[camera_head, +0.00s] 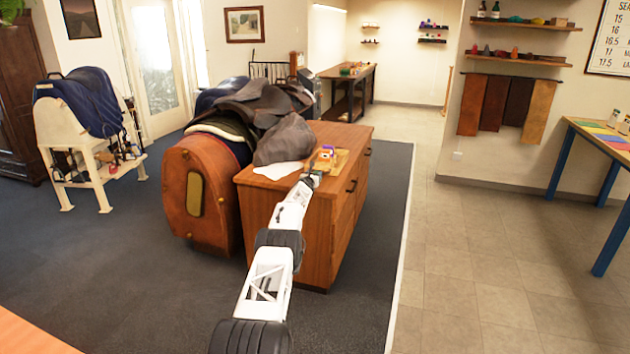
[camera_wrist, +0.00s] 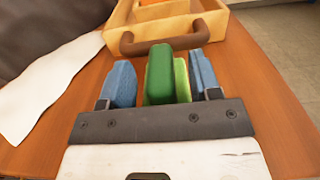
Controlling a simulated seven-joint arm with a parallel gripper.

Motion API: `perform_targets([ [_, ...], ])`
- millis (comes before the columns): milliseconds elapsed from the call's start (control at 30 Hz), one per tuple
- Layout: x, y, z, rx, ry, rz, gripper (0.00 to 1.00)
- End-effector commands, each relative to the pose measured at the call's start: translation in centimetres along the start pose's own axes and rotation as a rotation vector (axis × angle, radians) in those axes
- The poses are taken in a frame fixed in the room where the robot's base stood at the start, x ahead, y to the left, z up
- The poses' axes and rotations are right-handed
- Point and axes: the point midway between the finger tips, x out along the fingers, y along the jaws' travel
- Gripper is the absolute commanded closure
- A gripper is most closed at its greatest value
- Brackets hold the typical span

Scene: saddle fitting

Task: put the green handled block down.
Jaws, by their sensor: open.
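In the wrist view the green block (camera_wrist: 159,76) stands between the two blue finger pads of my gripper (camera_wrist: 164,78). A lighter green part (camera_wrist: 182,79) shows on its right side. My gripper is open, with a gap on the left of the block and a narrower one on the right. The block's underside is hidden behind the gripper body, so I cannot tell whether it touches the wooden top (camera_wrist: 265,120). In the head view my gripper (camera_head: 311,178) is over the wooden cabinet's top; the block is too small to make out there.
A light wooden tray (camera_wrist: 222,32) with a brown handle (camera_wrist: 165,40) lies just beyond the block. A white cloth (camera_wrist: 45,88) is at left. In the head view a dark grey draped item (camera_head: 284,140) and saddles (camera_head: 250,100) are left of the tray.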

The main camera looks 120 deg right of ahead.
Motion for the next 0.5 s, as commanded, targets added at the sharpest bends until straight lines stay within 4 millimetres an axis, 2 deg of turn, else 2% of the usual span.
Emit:
perform_targets([
  [500, -0.01, 0.0, -0.07, 0.0, 0.001, 0.0, 0.43],
])
